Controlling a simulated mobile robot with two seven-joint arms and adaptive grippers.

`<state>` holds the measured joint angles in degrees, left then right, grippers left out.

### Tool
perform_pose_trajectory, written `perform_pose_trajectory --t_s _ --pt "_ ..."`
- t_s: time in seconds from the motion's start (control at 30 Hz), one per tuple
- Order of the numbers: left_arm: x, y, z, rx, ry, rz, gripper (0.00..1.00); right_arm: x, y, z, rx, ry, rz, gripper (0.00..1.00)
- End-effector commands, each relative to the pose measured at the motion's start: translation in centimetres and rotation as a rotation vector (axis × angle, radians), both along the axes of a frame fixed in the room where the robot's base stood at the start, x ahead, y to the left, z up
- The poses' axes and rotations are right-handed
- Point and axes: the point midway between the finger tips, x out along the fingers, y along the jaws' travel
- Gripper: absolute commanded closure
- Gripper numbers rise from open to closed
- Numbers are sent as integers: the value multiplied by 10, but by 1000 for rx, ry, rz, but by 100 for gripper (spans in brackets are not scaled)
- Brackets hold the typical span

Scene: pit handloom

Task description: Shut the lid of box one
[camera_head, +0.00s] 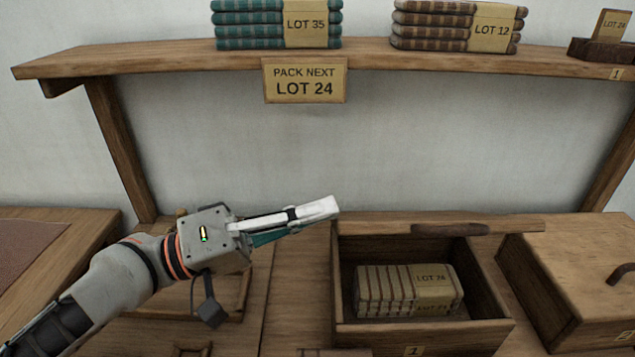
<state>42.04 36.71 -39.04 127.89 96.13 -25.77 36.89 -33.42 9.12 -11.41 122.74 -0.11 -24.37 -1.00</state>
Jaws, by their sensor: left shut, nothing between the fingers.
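Box one (345,285) is an open wooden box with a "1" label on its front, right of centre. My left gripper (330,207) is shut and empty. In the picture its tip is just left of the lid's left end, and I see no clear contact. My right gripper is not in view.
A closed wooden box (570,260) with a dark handle stands at the right. A shelf (200,60) above holds teal cloths (248,25) and brown cloths (430,25). A "PACK NEXT LOT 24" sign (304,81) hangs from it. Something teal (268,238) lies partly hidden under my gripper.

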Motion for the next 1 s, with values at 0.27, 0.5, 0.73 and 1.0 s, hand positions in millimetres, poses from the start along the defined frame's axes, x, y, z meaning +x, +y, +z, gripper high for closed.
perform_pose_trajectory --t_s 0.27,0.5,0.73,1.0 --pt "-11 0 -20 1 3 1 100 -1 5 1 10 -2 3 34" --pt "-13 0 -23 1 1 0 100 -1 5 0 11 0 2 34" --pt "-13 0 -23 1 0 0 100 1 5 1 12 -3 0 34" --pt "-13 0 -20 1 -2 1 100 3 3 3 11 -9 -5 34"
